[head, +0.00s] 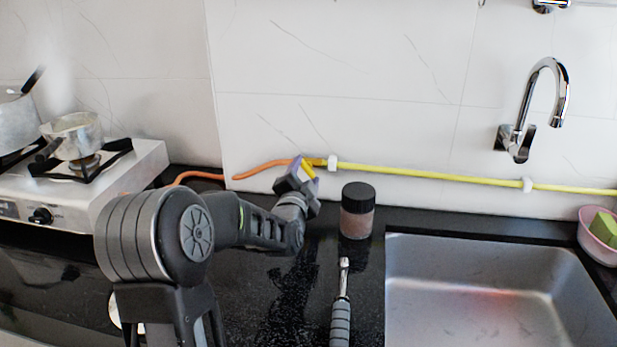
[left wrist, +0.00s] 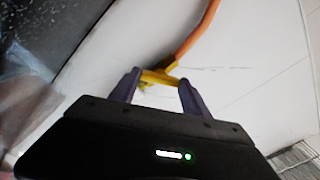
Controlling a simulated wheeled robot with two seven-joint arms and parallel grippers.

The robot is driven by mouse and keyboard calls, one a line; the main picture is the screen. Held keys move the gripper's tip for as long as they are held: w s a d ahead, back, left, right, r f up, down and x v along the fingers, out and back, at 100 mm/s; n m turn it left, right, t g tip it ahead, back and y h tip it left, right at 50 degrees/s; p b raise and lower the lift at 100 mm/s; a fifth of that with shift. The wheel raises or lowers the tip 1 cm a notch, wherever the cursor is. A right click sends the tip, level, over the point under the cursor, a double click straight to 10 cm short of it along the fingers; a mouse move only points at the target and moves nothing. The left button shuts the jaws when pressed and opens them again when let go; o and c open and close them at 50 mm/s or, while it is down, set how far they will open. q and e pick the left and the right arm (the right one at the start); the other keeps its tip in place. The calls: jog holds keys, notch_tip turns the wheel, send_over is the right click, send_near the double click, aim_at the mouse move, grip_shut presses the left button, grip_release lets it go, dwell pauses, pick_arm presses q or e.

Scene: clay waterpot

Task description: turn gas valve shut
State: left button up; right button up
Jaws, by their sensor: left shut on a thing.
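The gas valve's yellow handle (head: 308,169) sits where the orange hose (head: 262,168) meets the yellow pipe (head: 430,174) on the tiled wall. My left gripper (head: 297,172) reaches up to it from below, shut on the handle. In the left wrist view the yellow handle (left wrist: 158,78) lies between the two purple-grey fingers of my left gripper (left wrist: 158,88), and the orange hose (left wrist: 200,35) runs up from it. The fingers partly hide the valve body. The handle's exact angle to the pipe is hard to tell. My right gripper is not in view.
A jar with a black lid (head: 357,211) stands just right of my left gripper. A grey-handled tool (head: 341,310) lies on the black counter before it. The sink (head: 480,300) is at right, and the stove (head: 120,185) with pots is at left.

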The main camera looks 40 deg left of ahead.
pick_arm(q)
jog(key=m, duration=0.3)
jog(key=shift+w+d+m, duration=0.1)
jog(key=shift+d+m, duration=0.1)
jog(key=shift+m, duration=0.2)
jog(key=shift+m+p, duration=0.45)
jog(key=shift+m, duration=1.35)
jog(key=o, duration=1.4)
jog(key=shift+a, duration=0.1)
jog(key=shift+v, duration=3.9)
jog(key=shift+r, duration=0.1)
